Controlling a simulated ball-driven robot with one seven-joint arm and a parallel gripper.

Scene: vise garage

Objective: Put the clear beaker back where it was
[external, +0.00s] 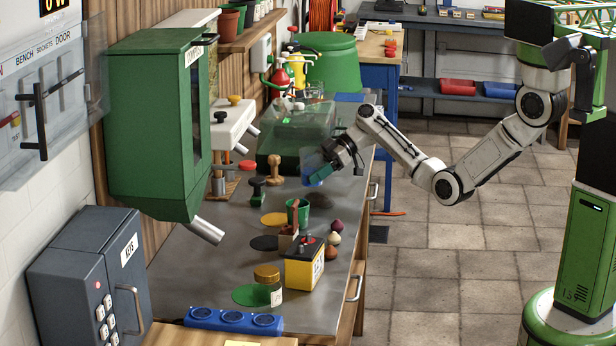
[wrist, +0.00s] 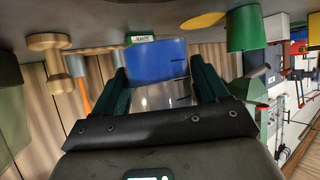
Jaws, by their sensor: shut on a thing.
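My gripper (external: 325,168) is at the end of the outstretched arm, above the right side of the bench (external: 205,285). It is shut on a clear beaker (external: 314,160) with blue in its lower part. In the wrist view, the beaker (wrist: 158,62) sits between the two dark green fingers of my gripper (wrist: 160,78); its clear part is nearer the palm. The view is turned over, with the bench top along the upper edge. The beaker appears to be held above the bench. A dark round patch (external: 318,201) lies below it.
A green cup (external: 298,211), yellow-and-black box (external: 304,265), gold-lidded jar (external: 268,285) and small round items (external: 335,232) stand nearer the camera. Flat yellow (external: 275,219), black (external: 264,243) and green (external: 248,294) discs lie on the bench. A wooden stamp-like object (external: 274,172) stands left of my gripper.

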